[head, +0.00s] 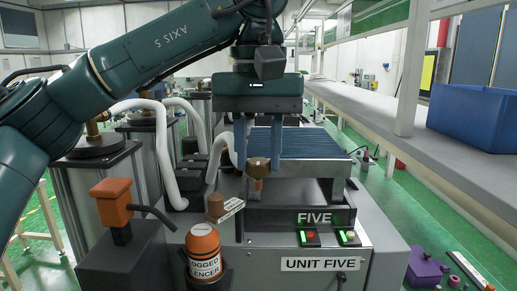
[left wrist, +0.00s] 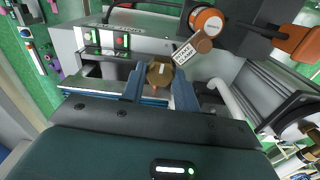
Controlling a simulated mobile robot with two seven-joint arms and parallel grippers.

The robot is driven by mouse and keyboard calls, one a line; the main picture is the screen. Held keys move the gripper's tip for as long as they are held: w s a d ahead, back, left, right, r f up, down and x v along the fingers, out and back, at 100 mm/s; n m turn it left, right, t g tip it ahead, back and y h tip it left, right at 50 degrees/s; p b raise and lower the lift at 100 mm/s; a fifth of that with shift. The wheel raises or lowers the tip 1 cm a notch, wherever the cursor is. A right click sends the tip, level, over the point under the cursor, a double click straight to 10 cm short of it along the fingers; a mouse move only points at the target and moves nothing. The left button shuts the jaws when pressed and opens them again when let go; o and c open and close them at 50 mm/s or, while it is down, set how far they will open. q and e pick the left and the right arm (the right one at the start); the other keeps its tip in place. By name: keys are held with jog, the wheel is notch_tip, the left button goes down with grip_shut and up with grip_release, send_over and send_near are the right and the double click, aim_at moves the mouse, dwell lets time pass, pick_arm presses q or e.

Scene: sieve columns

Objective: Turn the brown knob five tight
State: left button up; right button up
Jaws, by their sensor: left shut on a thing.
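The brown knob (head: 258,167) is on the front of the unit labelled FIVE (head: 316,218), just below and in front of a blue ribbed block (head: 318,142). My left gripper (head: 259,160) comes down from above, with one blue finger on each side of the knob, shut on it. In the left wrist view the knob (left wrist: 160,73) has a faceted face with a pale mark and sits between the fingertips (left wrist: 160,88). The lower part of its mounting is partly hidden. My right gripper is not in view.
A second brown knob with a white tag (head: 216,204) stands left of the FIVE sign. An orange canister (head: 204,248) and an orange-topped lever (head: 113,202) are near it. Lit switches (head: 308,236) sit below the sign. A grey shelf with a blue bin (head: 474,115) runs right.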

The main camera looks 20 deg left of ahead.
aim_at(259, 161)
pick_arm(q)
jog(key=o, duration=1)
jog(key=shift+c, duration=0.2)
jog(key=shift+r, duration=0.1)
notch_tip(259, 161, up, 13)
dwell(0.4)
